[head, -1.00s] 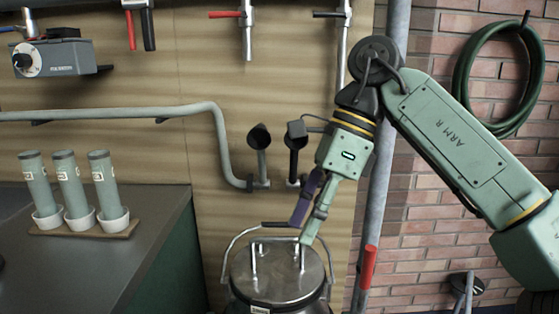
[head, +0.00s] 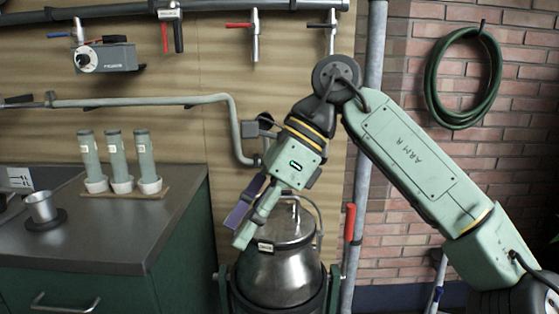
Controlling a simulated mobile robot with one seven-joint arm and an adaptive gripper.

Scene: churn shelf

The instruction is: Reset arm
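My gripper (head: 240,226) hangs from my green arm in the middle of the head view, pointing down and to the left. Its two fingers, one purple and one pale green, stand apart with a narrow gap and nothing visible between them. It is in front of the upper left part of a shiny metal churn (head: 280,272) with a lid and a wire handle. The fingers hide part of the churn's lid and shoulder. Whether they touch the churn cannot be told.
A dark counter (head: 130,232) at left carries a wooden rack (head: 122,194) with three green tubes and a metal cup (head: 40,207). A grey pipe (head: 150,100) and taps run along the wall behind. A vertical pole with a red handle (head: 349,223) stands right of the churn.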

